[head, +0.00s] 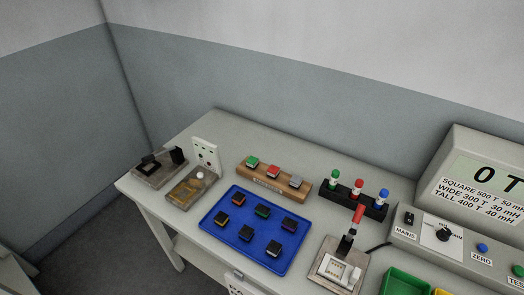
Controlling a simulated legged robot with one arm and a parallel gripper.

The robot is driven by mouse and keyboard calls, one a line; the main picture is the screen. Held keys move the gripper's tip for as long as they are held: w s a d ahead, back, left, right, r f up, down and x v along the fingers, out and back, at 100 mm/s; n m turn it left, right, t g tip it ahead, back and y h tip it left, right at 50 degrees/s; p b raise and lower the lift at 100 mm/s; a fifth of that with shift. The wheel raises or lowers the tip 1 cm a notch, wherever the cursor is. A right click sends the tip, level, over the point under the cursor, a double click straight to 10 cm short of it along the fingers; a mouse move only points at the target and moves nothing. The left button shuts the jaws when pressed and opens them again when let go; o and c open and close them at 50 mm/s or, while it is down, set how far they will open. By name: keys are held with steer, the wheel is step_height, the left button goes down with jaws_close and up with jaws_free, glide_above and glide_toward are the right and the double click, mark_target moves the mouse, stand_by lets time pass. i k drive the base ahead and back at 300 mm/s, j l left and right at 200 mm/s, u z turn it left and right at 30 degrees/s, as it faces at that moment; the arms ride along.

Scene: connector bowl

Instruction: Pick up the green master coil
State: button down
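A block-shaped coil with a green top (252,162) sits at the left end of a wooden stand (267,183), next to a red-topped one (273,171) and a grey-topped one (295,182). A label on the stand's front is too small to read. Another coil with a dark green top (262,211) lies in the blue tray (215,235) among several dark coils. A green-topped bottle-like piece (334,178) stands in a black rack. No view names the master coil outright. My gripper is not in view.
The black rack also holds a red-topped (357,188) and a blue-topped piece (382,197). A red-handled lever fixture (350,237) stands in front. A meter box (485,185) and control panel fill the right. Bare table lies behind the stand.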

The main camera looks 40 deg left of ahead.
mark_target(252, 162)
steer(key=j+u, duration=0.1)
steer(key=u, duration=1.75)
steer(key=i+j+z, duration=0.35)
steer(key=j+z, duration=0.2)
steer(key=z, duration=1.1)
